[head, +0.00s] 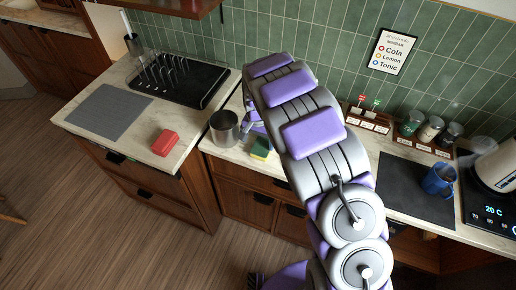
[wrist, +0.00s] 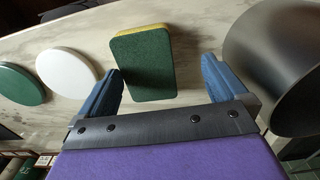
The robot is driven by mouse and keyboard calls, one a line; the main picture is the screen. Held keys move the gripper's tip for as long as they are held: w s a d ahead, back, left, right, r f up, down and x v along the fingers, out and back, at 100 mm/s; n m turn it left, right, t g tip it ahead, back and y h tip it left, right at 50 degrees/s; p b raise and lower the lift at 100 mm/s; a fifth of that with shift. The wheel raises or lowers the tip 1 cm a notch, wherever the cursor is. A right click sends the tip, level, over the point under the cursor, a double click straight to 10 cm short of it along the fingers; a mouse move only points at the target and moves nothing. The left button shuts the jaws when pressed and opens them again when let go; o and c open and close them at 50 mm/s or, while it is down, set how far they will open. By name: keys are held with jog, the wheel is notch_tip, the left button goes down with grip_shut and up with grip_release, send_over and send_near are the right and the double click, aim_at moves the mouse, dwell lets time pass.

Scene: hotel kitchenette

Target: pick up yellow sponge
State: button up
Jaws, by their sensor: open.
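The yellow sponge (wrist: 143,62) lies on the marble counter in the wrist view, its green scouring side facing the camera and a yellow edge showing along its top. My gripper (wrist: 162,80) is open, with one blue finger on each side of the sponge's near end. Whether the fingers touch it I cannot tell. In the head view the sponge (head: 261,147) shows near the counter's front edge, green above and yellow below, just left of my arm. My gripper (head: 254,124) is mostly hidden behind my arm there.
A metal pot (head: 225,128) stands just left of the sponge; it also shows close to the right finger in the wrist view (wrist: 285,65). A red block (head: 165,142), a grey mat (head: 108,113) and a black dish rack (head: 185,83) are on the left counter. A blue mug (head: 438,180) stands right.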

aim_at(266, 145)
jog(key=shift+d+f, duration=0.95)
jog(key=shift+d, duration=0.25)
jog(key=shift+w+d, duration=0.15)
jog(key=shift+d, duration=0.1)
jog(key=shift+r, duration=0.2)
jog(key=shift+c, duration=0.6)
jog(key=shift+s+a, duration=0.2)
jog(key=shift+a, duration=0.1)
jog(key=shift+c, duration=0.7)
jog(key=shift+a+f, duration=0.1)
jog(key=shift+a, duration=0.75)
jog(key=c, duration=0.5)
jog(key=shift+c, duration=0.5)
jog(key=shift+d, duration=0.65)
jog(key=c, duration=0.3)
jog(key=shift+d, duration=0.3)
jog(key=shift+c, duration=0.2)
jog(key=shift+w+a+r, duration=0.1)
jog(key=shift+a+r, duration=0.45)
jog(key=r, duration=0.3)
jog(key=shift+a+p, duration=0.2)
jog(key=shift+p, duration=0.2)
jog(key=s, duration=0.1)
jog(key=s+d, duration=0.1)
jog(key=s, duration=0.1)
jog(key=s+r+p, duration=0.1)
jog(key=s, duration=1.2)
jog(key=shift+a, duration=0.35)
